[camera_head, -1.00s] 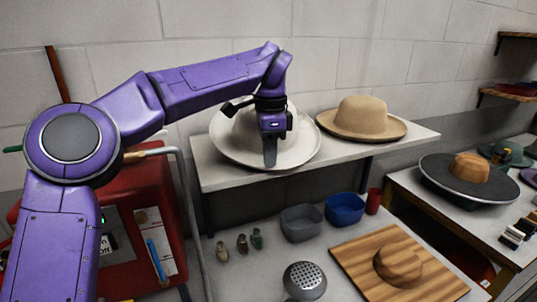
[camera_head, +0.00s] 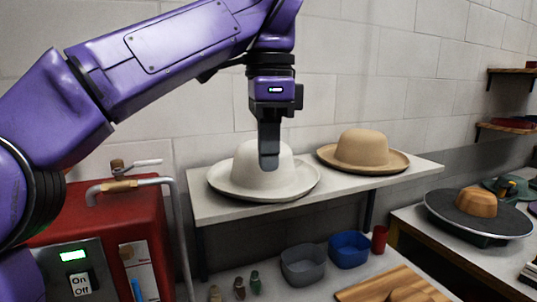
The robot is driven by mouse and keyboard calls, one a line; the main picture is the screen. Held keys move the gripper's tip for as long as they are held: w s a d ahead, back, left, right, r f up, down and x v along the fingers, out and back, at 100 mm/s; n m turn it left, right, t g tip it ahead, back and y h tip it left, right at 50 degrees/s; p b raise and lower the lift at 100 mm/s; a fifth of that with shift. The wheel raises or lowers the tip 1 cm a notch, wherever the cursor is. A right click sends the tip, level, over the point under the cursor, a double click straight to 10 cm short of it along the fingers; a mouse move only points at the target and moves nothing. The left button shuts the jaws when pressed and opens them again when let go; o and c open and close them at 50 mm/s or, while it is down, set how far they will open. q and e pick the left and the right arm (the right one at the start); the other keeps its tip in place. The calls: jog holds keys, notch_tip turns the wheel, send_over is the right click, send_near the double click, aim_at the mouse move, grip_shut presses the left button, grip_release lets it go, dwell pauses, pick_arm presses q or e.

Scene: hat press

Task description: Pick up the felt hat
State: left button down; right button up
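A white felt hat (camera_head: 250,178) with a wide brim sits on the left part of a white wall shelf (camera_head: 225,208). A tan felt hat (camera_head: 362,150) sits beside it, further right on the same shelf. My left gripper (camera_head: 268,160) points down, and its fingers overlap the crown of the white hat in the picture. The fingers are seen edge-on as one dark shape, so their gap is hidden. I cannot tell whether they touch the crown. My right gripper is not in view.
A red machine (camera_head: 140,215) with a pipe handle stands at the left. Below the shelf are a grey bin (camera_head: 303,265), a blue bin (camera_head: 349,250) and a red cup (camera_head: 379,239). A dark-brimmed hat form (camera_head: 477,205) rests on the right-hand table.

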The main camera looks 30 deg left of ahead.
pick_arm(q)
jog(key=shift+c, duration=1.9)
grip_release()
jog(key=shift+w, duration=0.1)
